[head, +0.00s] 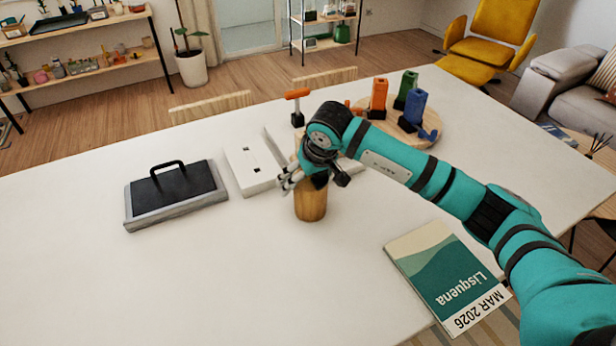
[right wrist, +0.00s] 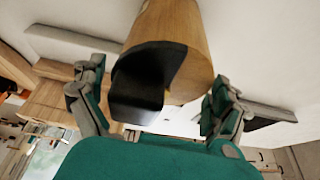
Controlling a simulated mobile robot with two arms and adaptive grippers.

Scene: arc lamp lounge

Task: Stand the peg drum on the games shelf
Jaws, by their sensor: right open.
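The peg drum seems to be the wooden cylinder (head: 311,204) standing on the white table below my right gripper (head: 306,178). In the right wrist view the wooden cylinder (right wrist: 192,38) has a dark end with a black block-like grip (right wrist: 137,88). The open fingers of my right gripper (right wrist: 156,103) lie on either side of this black part, with gaps visible. My gripper hides the drum's top in the head view. My left gripper is not in view. I cannot tell which of the shelves in the room is the games shelf.
On the white table (head: 120,290) are a grey-black case with a handle (head: 172,193), a white slotted box (head: 246,172), a round board (head: 428,138) with coloured blocks and a magazine (head: 447,277). A wooden shelf unit (head: 88,72) and a metal rack (head: 322,45) stand beyond.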

